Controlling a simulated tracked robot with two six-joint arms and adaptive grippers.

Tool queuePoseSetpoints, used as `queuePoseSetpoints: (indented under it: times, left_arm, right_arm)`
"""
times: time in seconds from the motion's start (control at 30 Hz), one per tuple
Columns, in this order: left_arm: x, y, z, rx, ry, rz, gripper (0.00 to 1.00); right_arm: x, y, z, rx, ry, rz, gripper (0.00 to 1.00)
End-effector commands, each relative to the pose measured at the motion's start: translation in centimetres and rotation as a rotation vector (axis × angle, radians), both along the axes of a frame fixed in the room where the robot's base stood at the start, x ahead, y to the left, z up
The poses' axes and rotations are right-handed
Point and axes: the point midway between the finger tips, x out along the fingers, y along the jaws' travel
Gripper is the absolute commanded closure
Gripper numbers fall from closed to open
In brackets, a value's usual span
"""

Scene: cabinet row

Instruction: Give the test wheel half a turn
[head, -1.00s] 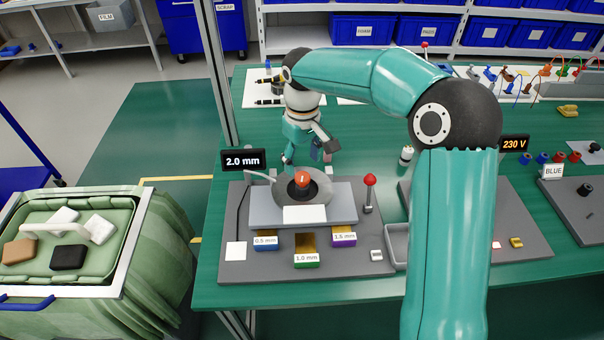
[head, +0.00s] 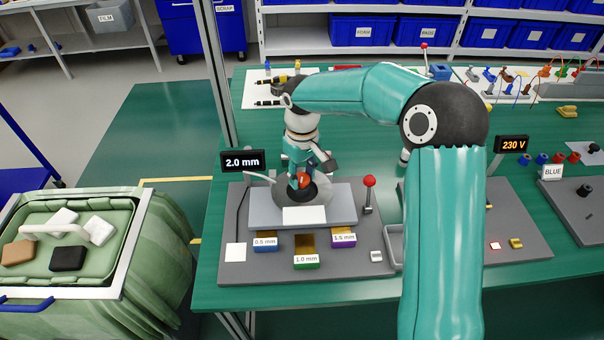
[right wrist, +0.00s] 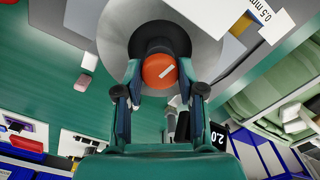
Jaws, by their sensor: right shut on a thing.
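The test wheel (head: 304,180) looks like a small orange-red knob on a dark hub, on a round grey housing (head: 322,192). This stands on a light grey block (head: 345,206) at the middle of the bench. In the right wrist view the orange knob (right wrist: 158,71) carries a white mark lying aslant. My right gripper (head: 301,178) reaches down to it from behind. Its two fingers (right wrist: 159,84) lie on either side of the knob and are shut on it. In the head view the fingers partly hide the knob. My left gripper is not in view.
A 2.0 mm display (head: 242,160) stands left of the housing. A red-topped lever (head: 369,182) stands close on its right. Blocks labelled 0.5 mm (head: 265,243), 1.0 mm (head: 306,262) and 1.5 mm (head: 343,239) lie in front. A green bin (head: 160,250) is left of the bench.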

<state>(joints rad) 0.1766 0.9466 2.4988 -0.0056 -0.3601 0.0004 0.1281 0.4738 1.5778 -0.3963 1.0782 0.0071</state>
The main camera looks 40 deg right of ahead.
Motion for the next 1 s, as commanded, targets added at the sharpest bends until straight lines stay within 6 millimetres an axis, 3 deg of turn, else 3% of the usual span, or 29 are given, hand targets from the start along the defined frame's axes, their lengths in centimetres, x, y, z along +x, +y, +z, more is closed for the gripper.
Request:
queuePoseSetpoints:
  times: [0.17, 0.5, 0.77, 0.8, 0.93, 1.0]
  left_arm:
    - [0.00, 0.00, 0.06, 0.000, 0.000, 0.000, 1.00]
    - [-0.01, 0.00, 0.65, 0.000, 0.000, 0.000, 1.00]
    - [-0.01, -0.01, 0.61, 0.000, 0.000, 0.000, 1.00]
    - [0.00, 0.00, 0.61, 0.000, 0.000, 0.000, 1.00]
    - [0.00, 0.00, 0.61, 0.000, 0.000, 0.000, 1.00]
    - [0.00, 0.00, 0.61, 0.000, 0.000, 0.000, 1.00]
  right_arm:
    - [0.01, 0.00, 0.06, 0.000, 0.000, 0.012, 0.96]
    - [0.02, -0.02, 0.10, 0.000, -0.001, 0.249, 0.96]
    - [0.03, -0.05, 0.07, -0.001, -0.002, 0.259, 0.96]
    - [0.03, -0.05, 0.07, -0.001, -0.002, 0.258, 0.60]
    - [0.01, -0.06, 0.07, -0.001, -0.002, 0.258, 0.38]
    - [0.00, -0.06, 0.06, 0.000, -0.002, 0.257, 0.36]
